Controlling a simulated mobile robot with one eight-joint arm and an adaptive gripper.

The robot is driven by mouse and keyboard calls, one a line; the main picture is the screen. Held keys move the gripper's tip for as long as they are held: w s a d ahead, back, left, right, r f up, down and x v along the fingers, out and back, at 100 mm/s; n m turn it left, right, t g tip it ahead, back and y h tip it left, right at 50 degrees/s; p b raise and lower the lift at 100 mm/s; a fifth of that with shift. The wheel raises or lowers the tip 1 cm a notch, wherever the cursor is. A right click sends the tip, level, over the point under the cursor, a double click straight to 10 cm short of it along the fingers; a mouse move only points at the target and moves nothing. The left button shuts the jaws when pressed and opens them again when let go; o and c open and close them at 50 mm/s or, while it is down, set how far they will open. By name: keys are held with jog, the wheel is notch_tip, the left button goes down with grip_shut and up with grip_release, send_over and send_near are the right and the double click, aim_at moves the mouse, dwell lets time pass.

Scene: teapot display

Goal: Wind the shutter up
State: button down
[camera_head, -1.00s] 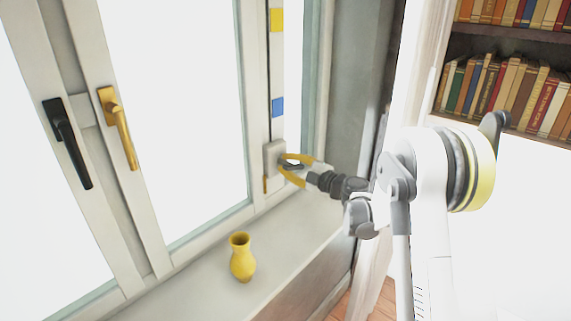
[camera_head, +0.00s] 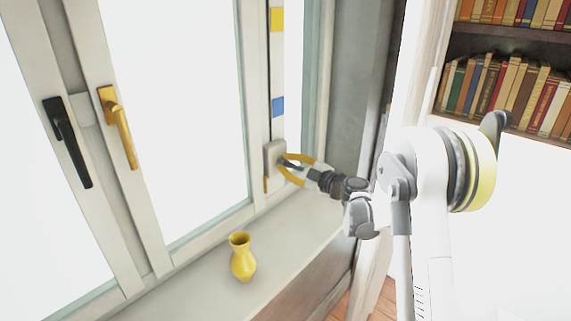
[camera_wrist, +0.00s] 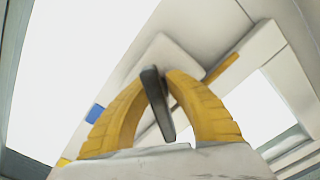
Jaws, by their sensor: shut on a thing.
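The shutter winder is a pale box (camera_head: 270,158) on the right window frame, below a strap (camera_head: 277,65) with a yellow mark (camera_head: 277,20) and a blue mark (camera_head: 278,107). A dark crank handle (camera_wrist: 158,105) sticks out from the box. My gripper (camera_head: 284,163) is at the box from the right, its yellow fingers shut on the crank handle. In the wrist view, the handle lies between the fingertips (camera_wrist: 161,74), with the pale box (camera_wrist: 168,50) behind them. The fingers hide part of the handle's root.
A yellow vase (camera_head: 242,258) stands on the sill (camera_head: 210,290) in front of the window. A black handle (camera_head: 68,143) and a brass handle (camera_head: 119,128) are on the window frames at left. A bookshelf (camera_head: 500,80) is at the right. The sill near the winder is clear.

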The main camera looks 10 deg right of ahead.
dwell(0.3)
jog(key=c, duration=1.4)
grip_release()
jog(key=shift+c, duration=0.2)
